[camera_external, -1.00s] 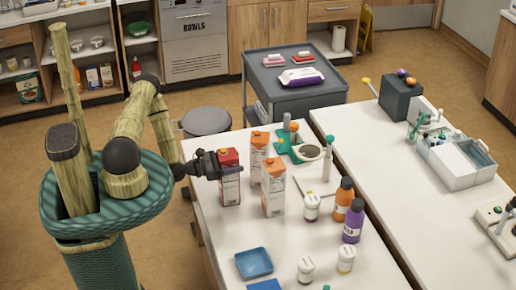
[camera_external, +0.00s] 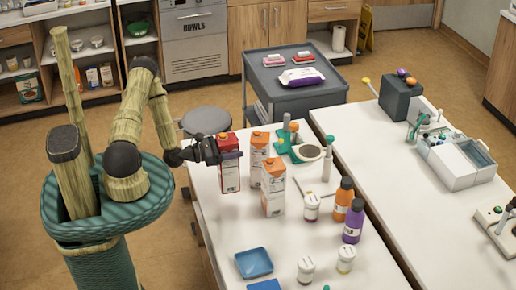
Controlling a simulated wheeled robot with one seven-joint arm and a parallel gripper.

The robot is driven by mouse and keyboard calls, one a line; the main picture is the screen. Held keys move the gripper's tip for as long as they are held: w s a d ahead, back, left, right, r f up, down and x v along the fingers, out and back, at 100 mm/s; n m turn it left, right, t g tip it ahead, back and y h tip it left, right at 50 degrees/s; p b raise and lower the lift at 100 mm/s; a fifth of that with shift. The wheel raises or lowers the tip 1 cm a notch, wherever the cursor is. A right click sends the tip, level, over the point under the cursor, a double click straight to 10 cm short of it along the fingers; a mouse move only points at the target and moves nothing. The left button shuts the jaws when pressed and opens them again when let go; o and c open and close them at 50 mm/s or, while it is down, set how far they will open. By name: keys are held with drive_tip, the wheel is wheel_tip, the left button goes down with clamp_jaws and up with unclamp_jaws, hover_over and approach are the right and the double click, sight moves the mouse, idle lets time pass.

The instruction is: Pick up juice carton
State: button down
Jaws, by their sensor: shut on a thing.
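A red and white juice carton (camera_external: 229,175) is upright at the left side of the white table. My gripper (camera_external: 228,152) comes from the left and is shut on its upper part. The carton's base appears slightly above the table, though the gap is hard to tell. Two orange and white cartons stand just to the right: one behind (camera_external: 259,150) and one in front (camera_external: 273,190). The gripper's fingers partly cover the red carton's top section.
Orange (camera_external: 342,200) and purple (camera_external: 353,222) bottles, several white jars (camera_external: 312,207) and a blue tray (camera_external: 254,263) stand on the table (camera_external: 220,235). A green stand with a round dish (camera_external: 311,152) is behind. A grey cart (camera_external: 290,95) stands beyond.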

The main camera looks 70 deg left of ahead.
sight(233, 139)
drive_tip(key=shift+r, duration=1.85)
drive_tip(key=shift+d, duration=0.15)
